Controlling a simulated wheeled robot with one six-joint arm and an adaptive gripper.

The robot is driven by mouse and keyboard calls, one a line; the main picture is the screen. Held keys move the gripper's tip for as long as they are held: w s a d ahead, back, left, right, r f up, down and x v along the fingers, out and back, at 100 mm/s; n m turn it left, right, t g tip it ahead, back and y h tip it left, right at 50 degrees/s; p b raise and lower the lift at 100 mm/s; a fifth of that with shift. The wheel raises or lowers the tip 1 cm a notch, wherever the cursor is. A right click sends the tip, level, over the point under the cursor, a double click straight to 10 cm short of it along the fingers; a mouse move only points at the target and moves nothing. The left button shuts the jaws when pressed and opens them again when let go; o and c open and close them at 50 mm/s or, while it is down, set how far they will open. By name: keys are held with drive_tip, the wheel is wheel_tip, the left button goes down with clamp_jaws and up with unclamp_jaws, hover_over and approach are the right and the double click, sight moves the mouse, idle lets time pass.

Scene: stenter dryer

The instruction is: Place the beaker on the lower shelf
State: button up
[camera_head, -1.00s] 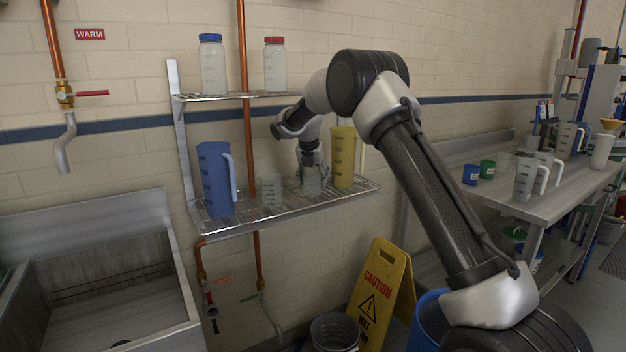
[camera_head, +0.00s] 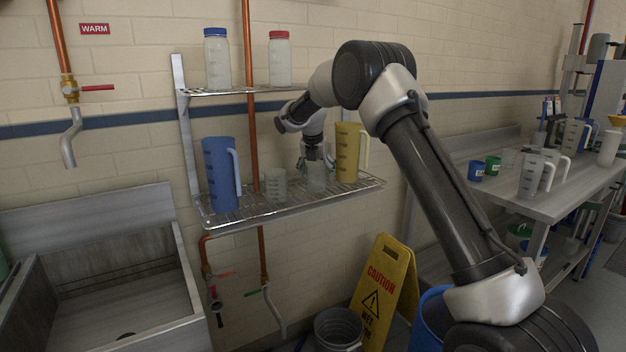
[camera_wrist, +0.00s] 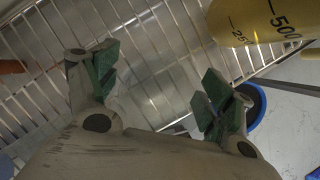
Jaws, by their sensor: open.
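A clear beaker (camera_head: 316,181) stands upright on the wire lower shelf (camera_head: 250,222), between another clear beaker and the yellow pitcher. My gripper (camera_head: 317,164) is directly above and around its upper part, with the fingers apart. In the wrist view my gripper (camera_wrist: 160,88) is open, and the faint, see-through beaker (camera_wrist: 150,100) shows between the green-padded fingers. Its outline is hard to make out against the shelf wires, and I cannot tell whether a finger touches it.
On the lower shelf, a second clear beaker (camera_head: 275,184) and a blue pitcher (camera_head: 220,175) stand left; a yellow pitcher (camera_head: 347,152) stands close on the right. The upper shelf (camera_head: 240,90) holds two capped bottles. A caution sign (camera_head: 385,295) stands below.

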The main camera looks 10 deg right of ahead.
drive_tip(key=s+a, duration=0.6)
drive_tip(key=s, duration=0.5)
drive_tip(key=s+d+r+m, duration=0.7)
drive_tip(key=s+m, duration=0.1)
drive_tip(key=s, duration=0.3)
drive_tip(key=s+d+r+m, duration=0.7)
drive_tip(key=s+d+m, duration=0.1)
drive_tip(key=s, duration=0.3)
drive_tip(key=s+d+f+m+y, duration=0.1)
drive_tip(key=s+m, duration=0.6)
drive_tip(key=s, duration=0.4)
drive_tip(key=s+d+f+m+y, duration=0.1)
drive_tip(key=s+d+f+m, duration=0.1)
drive_tip(key=s+m, duration=0.5)
drive_tip(key=s, duration=0.4)
drive_tip(key=shift+s+d+f+m, duration=0.25)
drive_tip(key=shift+s+d+m, duration=0.05)
